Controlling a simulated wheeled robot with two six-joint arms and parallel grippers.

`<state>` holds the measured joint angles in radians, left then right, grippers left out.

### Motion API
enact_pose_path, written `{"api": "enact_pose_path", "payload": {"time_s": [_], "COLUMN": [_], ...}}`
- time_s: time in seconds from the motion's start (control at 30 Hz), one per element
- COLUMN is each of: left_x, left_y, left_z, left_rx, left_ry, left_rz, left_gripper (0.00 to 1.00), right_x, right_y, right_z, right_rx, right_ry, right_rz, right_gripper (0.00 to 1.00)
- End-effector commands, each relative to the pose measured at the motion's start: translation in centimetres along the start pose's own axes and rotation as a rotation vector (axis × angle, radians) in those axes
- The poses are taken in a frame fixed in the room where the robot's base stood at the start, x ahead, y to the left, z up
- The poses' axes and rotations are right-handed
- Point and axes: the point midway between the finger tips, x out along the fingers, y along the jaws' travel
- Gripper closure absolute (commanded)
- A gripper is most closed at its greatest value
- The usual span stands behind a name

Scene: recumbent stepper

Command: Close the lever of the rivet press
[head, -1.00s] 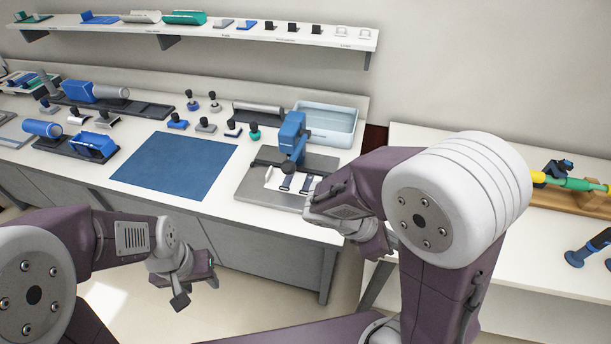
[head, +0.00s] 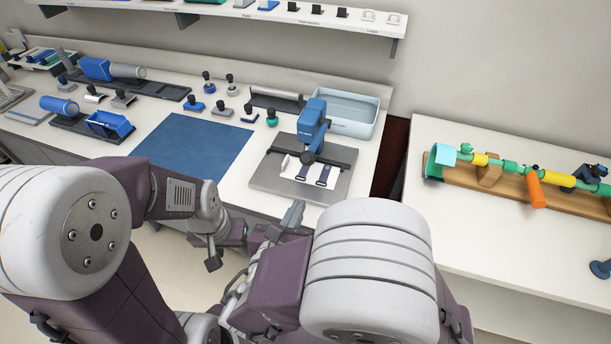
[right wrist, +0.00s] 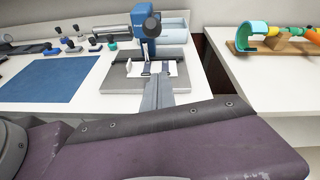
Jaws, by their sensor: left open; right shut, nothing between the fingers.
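The blue rivet press (head: 312,122) stands on a grey base plate (head: 335,192) at the right end of the left bench. It also shows in the right wrist view (right wrist: 148,24). White parts with two dark straps (head: 325,174) lie on the plate below. My right gripper (head: 293,213) is shut and empty, in front of the plate's near edge; its fingers (right wrist: 157,95) point towards the press. My left gripper (head: 230,252) is open and empty, low in front of the bench.
A pale blue bin (head: 345,112) stands behind the press. A blue mat (head: 193,145) lies left of it, with several knobbed stamps behind. A gap separates this bench from the right bench, which holds a wooden rack (head: 488,180) with coloured tubes.

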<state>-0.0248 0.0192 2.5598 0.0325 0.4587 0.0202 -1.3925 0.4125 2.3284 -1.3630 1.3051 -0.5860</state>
Motion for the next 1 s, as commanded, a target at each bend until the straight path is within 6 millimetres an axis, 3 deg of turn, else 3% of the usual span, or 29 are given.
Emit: {"api": "enact_pose_path", "payload": {"time_s": [0.3,0.4,0.53,1.0], "left_x": [0.5,-0.6,-1.0,-1.2], "left_y": [0.0,0.0,0.0,0.0], "left_z": [0.1,-0.1,-0.1,-0.1], "left_rx": [0.000,0.000,0.000,0.000], "left_ry": [0.000,0.000,0.000,0.000], "left_rz": [0.000,0.000,0.000,0.000], "left_gripper": [0.53,0.53,0.53,0.53], "right_x": [7.1,7.3,7.6,7.8], "right_y": [-0.2,-0.2,-0.1,-0.1], "right_z": [-0.1,2.1,3.4,4.0], "right_rx": [0.001,0.005,0.002,0.001], "right_ry": [0.003,0.000,0.001,0.002], "right_rz": [-0.007,-0.003,-0.001,-0.001], "right_gripper": [1.00,1.00,1.00,1.00]}}
